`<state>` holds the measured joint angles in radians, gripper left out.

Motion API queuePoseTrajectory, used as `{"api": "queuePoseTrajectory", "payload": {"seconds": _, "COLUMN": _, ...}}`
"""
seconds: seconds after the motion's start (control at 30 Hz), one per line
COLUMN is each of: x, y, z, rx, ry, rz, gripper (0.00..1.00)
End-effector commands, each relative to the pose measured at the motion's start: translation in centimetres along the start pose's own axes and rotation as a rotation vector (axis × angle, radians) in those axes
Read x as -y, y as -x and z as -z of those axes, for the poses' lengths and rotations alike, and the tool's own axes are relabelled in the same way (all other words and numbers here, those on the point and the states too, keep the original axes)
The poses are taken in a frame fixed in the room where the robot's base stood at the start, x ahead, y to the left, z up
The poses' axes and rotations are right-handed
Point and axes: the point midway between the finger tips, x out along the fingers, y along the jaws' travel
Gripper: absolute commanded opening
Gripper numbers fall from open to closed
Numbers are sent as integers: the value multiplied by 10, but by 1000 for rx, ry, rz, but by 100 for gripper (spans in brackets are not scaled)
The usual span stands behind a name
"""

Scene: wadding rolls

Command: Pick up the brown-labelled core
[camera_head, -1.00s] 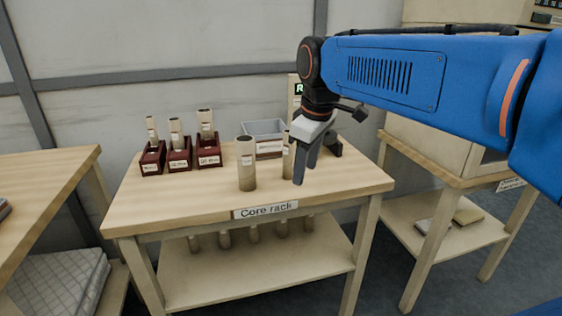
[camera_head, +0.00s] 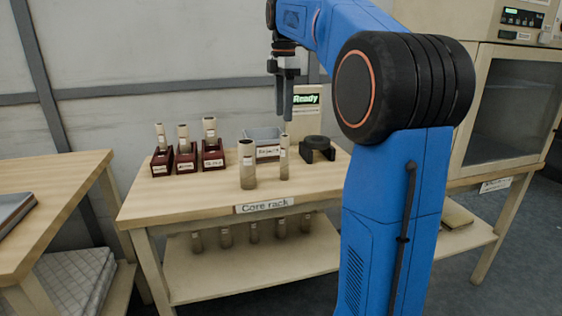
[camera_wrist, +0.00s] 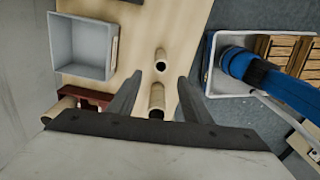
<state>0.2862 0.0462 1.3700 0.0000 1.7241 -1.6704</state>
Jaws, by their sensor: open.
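Two pale cardboard cores stand upright on the core rack's wooden top (camera_head: 215,197): a thicker one (camera_head: 247,170) and a slimmer one (camera_head: 284,162) to its right. Several more cores stand in dark red holders at the left. Label colours are too small to tell, so I cannot say which core is brown-labelled. My gripper (camera_head: 284,112) hangs fingers down above the table, open and empty. In the wrist view, its fingertips (camera_wrist: 159,79) are spread apart, with one core (camera_wrist: 157,99) showing between the fingers and another (camera_wrist: 160,66) just beyond.
The red holders (camera_head: 186,163) stand at the back left. A grey bin (camera_wrist: 80,45) labelled Rejects (camera_head: 268,152) stands behind the upright cores. A black cradle-like fixture (camera_head: 317,152) and a Ready screen (camera_head: 306,99) are at the right. More cores (camera_head: 254,232) show under the tabletop.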

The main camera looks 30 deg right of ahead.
Motion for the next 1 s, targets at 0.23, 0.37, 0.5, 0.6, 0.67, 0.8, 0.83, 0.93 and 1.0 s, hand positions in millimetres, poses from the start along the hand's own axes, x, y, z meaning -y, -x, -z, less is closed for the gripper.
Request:
{"api": "queuePoseTrajectory", "payload": {"seconds": 0.23, "x": 0, "y": -30, "z": 0, "rx": -1, "ry": 6, "rz": 5, "gripper": 45}}
{"api": "queuePoseTrajectory", "payload": {"seconds": 0.37, "x": 0, "y": -53, "z": 0, "rx": 0, "ry": 5, "rz": 5, "gripper": 45}}
{"api": "queuePoseTrajectory", "payload": {"seconds": 0.5, "x": 0, "y": -78, "z": 0, "rx": 0, "ry": 5, "rz": 4, "gripper": 45}}
{"api": "queuePoseTrajectory", "payload": {"seconds": 0.6, "x": 0, "y": -95, "z": 0, "rx": 0, "ry": 4, "rz": 3, "gripper": 45}}
{"api": "queuePoseTrajectory", "payload": {"seconds": 0.67, "x": 0, "y": -103, "z": 0, "rx": 0, "ry": 4, "rz": 3, "gripper": 45}}
{"api": "queuePoseTrajectory", "payload": {"seconds": 0.8, "x": 0, "y": -117, "z": -1, "rx": 0, "ry": 4, "rz": 2, "gripper": 45}}
{"api": "queuePoseTrajectory", "payload": {"seconds": 0.83, "x": 0, "y": -118, "z": -1, "rx": 0, "ry": 4, "rz": 2, "gripper": 45}}
{"api": "queuePoseTrajectory", "payload": {"seconds": 0.93, "x": 0, "y": -123, "z": -1, "rx": 0, "ry": 4, "rz": 1, "gripper": 45}}
{"api": "queuePoseTrajectory", "payload": {"seconds": 1.0, "x": 1, "y": -128, "z": -1, "rx": 0, "ry": 4, "rz": 3, "gripper": 45}}
